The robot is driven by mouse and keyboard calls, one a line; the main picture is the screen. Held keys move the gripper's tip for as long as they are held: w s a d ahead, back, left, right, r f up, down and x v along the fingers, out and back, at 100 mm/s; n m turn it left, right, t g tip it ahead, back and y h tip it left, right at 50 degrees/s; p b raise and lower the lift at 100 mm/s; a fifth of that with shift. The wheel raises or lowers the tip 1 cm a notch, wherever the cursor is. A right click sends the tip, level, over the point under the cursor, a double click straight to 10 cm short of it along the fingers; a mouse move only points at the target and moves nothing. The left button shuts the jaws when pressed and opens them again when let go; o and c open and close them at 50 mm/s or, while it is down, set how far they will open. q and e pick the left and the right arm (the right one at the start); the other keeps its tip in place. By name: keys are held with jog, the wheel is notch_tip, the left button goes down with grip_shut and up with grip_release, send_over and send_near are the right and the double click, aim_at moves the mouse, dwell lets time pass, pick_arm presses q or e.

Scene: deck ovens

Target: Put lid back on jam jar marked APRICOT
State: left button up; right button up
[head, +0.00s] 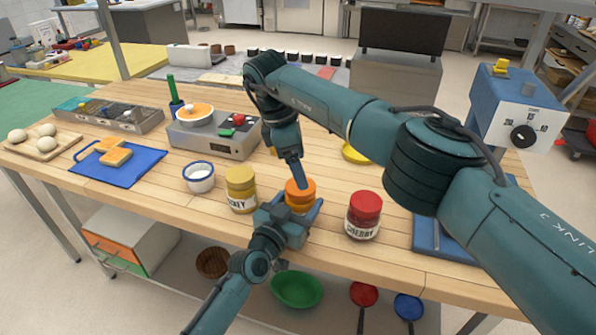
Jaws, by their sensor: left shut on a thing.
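A jar with an orange lid (300,186) stands at the middle of the table's front part; its label is hidden behind my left gripper. My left gripper (298,210) reaches in from the front and is shut on this orange jar (297,207), around its body. My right gripper (299,186) points down from above, its finger overlapping the orange lid; I cannot tell whether it grips it. The lid appears on or just above the jar mouth; any gap is hidden. The HONEY jar (241,189) with a yellow lid stands left, the CHERRY jar (363,215) with a red lid right.
A white cup (199,178) stands left of the HONEY jar. A hot plate (215,143) with a pan is behind it. A blue mat (120,175) with bread lies left. A blue board (427,236) lies at the right, partly behind my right arm.

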jog(key=shift+c, duration=0.4)
jog(key=n, duration=0.6)
jog(key=shift+r+y, duration=0.15)
jog(key=shift+y, duration=0.15)
jog(key=n, duration=0.4)
jog(key=shift+r+n, duration=0.15)
jog(key=shift+n, duration=0.25)
jog(key=n, duration=0.4)
jog(key=shift+r+y, duration=0.1)
jog(key=shift+y, duration=0.2)
jog(key=n, duration=0.4)
jog(key=shift+r+n, duration=0.15)
jog(key=shift+n, duration=0.25)
jog(key=n, duration=0.4)
jog(key=shift+r+n+y, duration=0.2)
jog(key=shift+n+y, duration=0.1)
jog(key=shift+y, duration=0.1)
jog(key=n, duration=0.6)
jog(key=shift+d+r+n, duration=0.15)
jog(key=shift+r+n, duration=0.15)
jog(key=n, duration=0.4)
jog(key=shift+r+y, duration=0.25)
jog(key=shift+y, duration=0.15)
jog(key=n, duration=0.5)
jog(key=shift+d+r+n, duration=0.1)
jog(key=shift+r+n, duration=0.2)
